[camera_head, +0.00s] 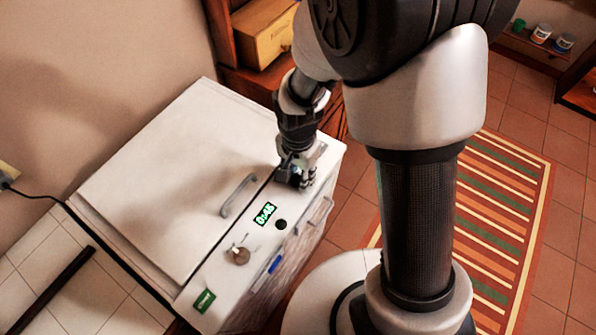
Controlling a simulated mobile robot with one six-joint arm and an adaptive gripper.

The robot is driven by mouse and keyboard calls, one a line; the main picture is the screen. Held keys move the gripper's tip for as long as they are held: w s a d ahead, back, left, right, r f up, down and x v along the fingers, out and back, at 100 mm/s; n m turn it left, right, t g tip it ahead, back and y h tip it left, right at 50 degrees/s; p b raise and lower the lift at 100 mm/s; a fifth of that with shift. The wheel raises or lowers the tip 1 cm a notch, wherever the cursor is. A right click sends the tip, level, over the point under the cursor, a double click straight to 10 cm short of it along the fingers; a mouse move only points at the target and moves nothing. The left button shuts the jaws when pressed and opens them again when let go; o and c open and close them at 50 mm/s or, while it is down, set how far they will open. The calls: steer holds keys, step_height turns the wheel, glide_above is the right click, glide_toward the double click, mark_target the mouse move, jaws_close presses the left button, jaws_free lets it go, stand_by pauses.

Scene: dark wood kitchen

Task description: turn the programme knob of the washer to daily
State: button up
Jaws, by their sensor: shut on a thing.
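The white washer (150,170) stands at the left, with its control panel along the front edge of its top. My gripper (297,182) points down at the right end of this panel. It is shut on what appears to be the programme knob, which the fingers hide along with any marks around it. A green-lit display (265,214) reads 0:45. Another round metallic knob (237,256) sits further left on the panel, apart from my gripper. I cannot read a daily mark or the held knob's setting.
A dark round button (281,224) sits beside the display, and a green label (204,301) marks the panel's left end. The lid has a raised grey handle (238,195) near my gripper. A wooden cabinet (262,30) stands behind. A striped rug (510,200) lies at the right.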

mark_target(298, 176)
steer(key=shift+m, duration=0.5)
steer(key=o, duration=1.1)
steer(key=shift+r, duration=0.1)
step_height(298, 176, up, 12)
stand_by(0.6)
